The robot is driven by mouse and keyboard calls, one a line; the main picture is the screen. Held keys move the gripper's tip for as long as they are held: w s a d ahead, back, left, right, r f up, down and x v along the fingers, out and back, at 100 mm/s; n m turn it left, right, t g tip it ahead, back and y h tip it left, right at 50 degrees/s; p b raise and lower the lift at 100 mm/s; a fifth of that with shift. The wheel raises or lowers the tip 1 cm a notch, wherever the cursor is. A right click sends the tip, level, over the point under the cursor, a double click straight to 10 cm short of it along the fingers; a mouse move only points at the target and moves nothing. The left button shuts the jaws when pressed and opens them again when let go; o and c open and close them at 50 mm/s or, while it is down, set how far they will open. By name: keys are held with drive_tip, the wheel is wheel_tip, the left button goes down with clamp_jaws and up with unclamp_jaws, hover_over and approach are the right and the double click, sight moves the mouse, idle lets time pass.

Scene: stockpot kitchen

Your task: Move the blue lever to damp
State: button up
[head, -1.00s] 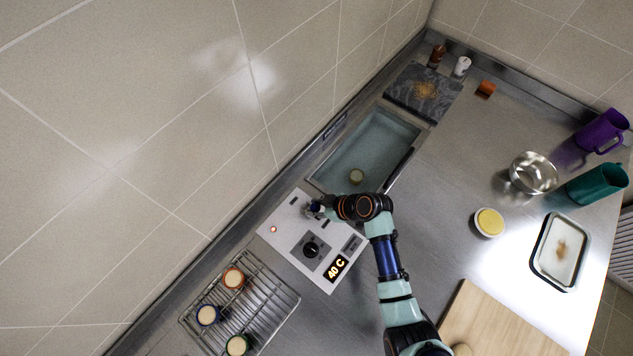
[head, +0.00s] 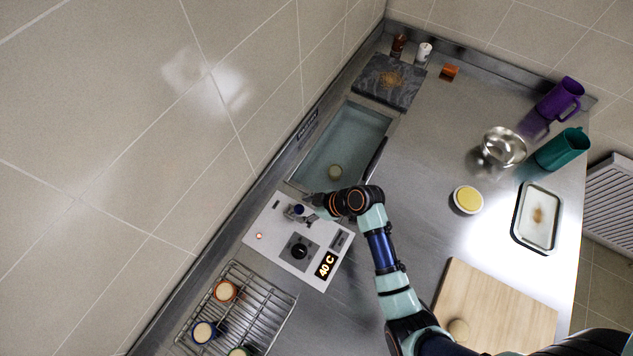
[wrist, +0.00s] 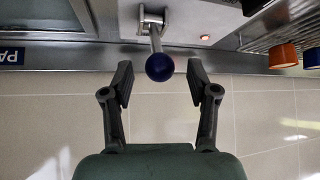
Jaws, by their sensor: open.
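The blue lever (wrist: 159,67) is a dark blue ball on a short metal arm, hinged to a bracket on the white control panel. In the head view the blue lever (head: 298,209) stands at the panel's upper part, near the basin. My gripper (wrist: 158,80) is open in the wrist view, with one finger on each side of the ball and a gap on both sides. In the head view my gripper (head: 312,203) is just right of the lever, partly hiding it. I cannot read any "damp" mark.
The white panel (head: 262,224) also has a black knob (head: 299,251) and a display (head: 325,265) reading 40 C. A water basin (head: 350,135) lies beyond it. A wire rack (head: 262,305) with several coloured cups stands below left. A wooden board (head: 500,310) lies at right.

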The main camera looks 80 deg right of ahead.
drive_tip(key=v, duration=0.9)
drive_tip(key=w+a+r+n+t+p, duration=0.1)
drive_tip(key=w+a+r+p, duration=0.3)
drive_tip(key=w+a+r, duration=0.7)
drive_tip(key=w+a+r+n+t+p, duration=0.1)
drive_tip(key=w+a+r+p, duration=0.3)
drive_tip(key=w+a+r, duration=0.7)
drive_tip(key=a+r+t+p, duration=0.2)
drive_tip(key=a+r, duration=0.7)
drive_tip(key=r, duration=0.3)
drive_tip(key=shift+w+a+m+y, duration=0.2)
drive_tip(key=shift+a+m+y, duration=0.2)
